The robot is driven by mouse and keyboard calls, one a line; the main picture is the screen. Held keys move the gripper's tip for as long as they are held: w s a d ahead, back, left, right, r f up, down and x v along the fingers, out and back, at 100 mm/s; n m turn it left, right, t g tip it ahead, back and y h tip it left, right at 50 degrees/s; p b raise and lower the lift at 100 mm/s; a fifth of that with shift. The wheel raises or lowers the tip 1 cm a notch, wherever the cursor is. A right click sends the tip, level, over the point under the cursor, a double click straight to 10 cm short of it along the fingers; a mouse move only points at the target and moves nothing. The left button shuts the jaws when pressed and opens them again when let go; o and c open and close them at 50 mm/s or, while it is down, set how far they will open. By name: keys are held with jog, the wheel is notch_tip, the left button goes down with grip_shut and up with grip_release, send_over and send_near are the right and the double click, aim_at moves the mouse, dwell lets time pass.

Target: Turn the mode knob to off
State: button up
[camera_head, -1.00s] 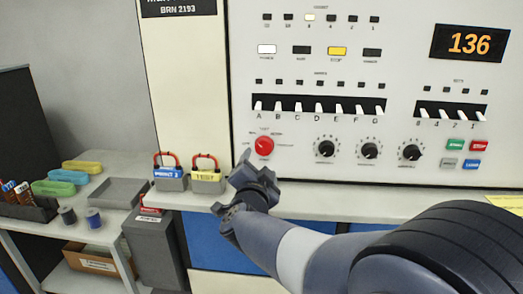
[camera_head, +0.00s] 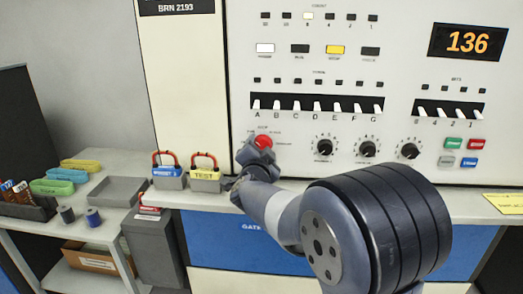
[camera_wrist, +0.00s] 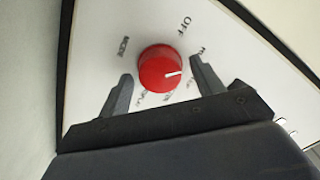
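The red mode knob (camera_head: 263,141) is on the lower left of the white panel, partly hidden by my gripper in the head view. In the wrist view the red knob (camera_wrist: 161,68) shows a white pointer line aimed to the right, away from the "OFF" label (camera_wrist: 184,28) at upper right. Other labels around the knob are partly hidden or too small to read. My gripper (camera_wrist: 158,88) is open, one finger on each side of the knob's lower part. I cannot tell whether the fingers touch it.
Three black knobs (camera_head: 367,149) sit to the right, below a row of white lever switches (camera_head: 316,106). Yellow and blue tagged padlock holders (camera_head: 205,178) stand on the shelf to the left. The display (camera_head: 467,41) reads 136.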

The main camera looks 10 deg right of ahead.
jog(key=c, duration=0.8)
jog(key=shift+n+p, duration=0.4)
jog(key=shift+p, duration=0.05)
jog(key=n+p, duration=0.3)
jog(key=shift+r+n, duration=0.15)
jog(key=shift+n, duration=0.25)
jog(key=shift+n+p, duration=1.35)
jog(key=shift+n, duration=0.85)
jog(key=o, duration=1)
jog(key=shift+s, duration=0.1)
